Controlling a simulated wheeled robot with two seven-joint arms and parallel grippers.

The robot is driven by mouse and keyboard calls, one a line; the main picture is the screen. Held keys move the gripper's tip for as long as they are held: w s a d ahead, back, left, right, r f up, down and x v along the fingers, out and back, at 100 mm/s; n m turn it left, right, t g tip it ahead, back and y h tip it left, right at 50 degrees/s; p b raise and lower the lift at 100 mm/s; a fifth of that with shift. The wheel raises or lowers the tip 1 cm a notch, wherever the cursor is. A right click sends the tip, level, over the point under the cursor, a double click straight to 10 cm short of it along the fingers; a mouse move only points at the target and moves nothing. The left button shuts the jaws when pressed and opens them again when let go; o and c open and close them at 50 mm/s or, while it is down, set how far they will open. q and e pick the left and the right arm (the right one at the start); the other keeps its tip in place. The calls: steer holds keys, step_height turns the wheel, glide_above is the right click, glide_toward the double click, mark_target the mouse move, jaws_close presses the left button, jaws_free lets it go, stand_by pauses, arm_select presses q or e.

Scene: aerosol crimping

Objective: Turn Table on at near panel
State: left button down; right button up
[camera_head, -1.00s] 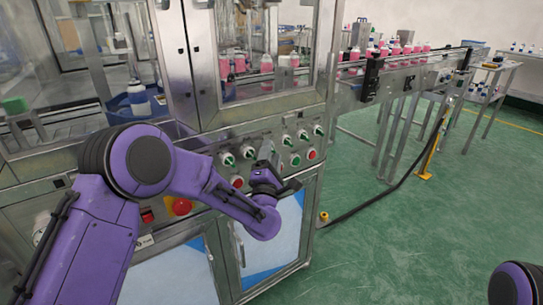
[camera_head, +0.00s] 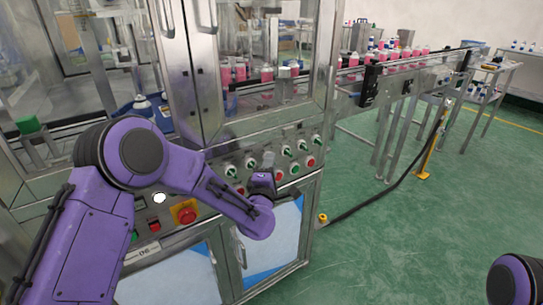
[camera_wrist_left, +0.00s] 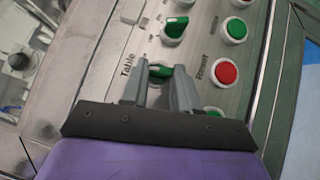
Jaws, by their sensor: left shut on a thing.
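The near panel (camera_head: 215,180) is a metal face with a row of green-and-white switches and red and green buttons. In the left wrist view, the Table switch (camera_wrist_left: 158,71) is a round switch with a green handle beside the printed word "Table". My left gripper (camera_wrist_left: 160,74) has its two grey fingers on either side of this handle and is shut on it. In the head view my left gripper (camera_head: 267,165) is at the panel and covers part of the switch row. My right gripper is out of view; only part of my right arm shows at the lower right.
A red button (camera_wrist_left: 226,72) and another green switch (camera_wrist_left: 176,27) sit close to the fingers. A red emergency stop (camera_head: 187,215) on a yellow plate lies left of my forearm. A conveyor (camera_head: 400,62) carries pink bottles.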

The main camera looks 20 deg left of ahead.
arm_select(q)
steer(key=shift+d+r+m+g+p, duration=0.1)
steer(key=shift+r+m+g+p, duration=0.15)
steer(key=shift+m+g+p, duration=2.05)
steer(key=shift+r+m+g+p, duration=0.25)
steer(key=shift+m+g+p, duration=0.25)
steer(key=shift+p, duration=3.5)
steer(key=c, duration=0.8)
jaws_free()
steer(key=shift+c, duration=0.2)
steer(key=b+v, duration=0.1)
steer(key=v, duration=0.9)
steer(key=shift+s+r+b, duration=0.2)
steer(key=shift+r+b, duration=0.05)
steer(key=shift+b, duration=0.05)
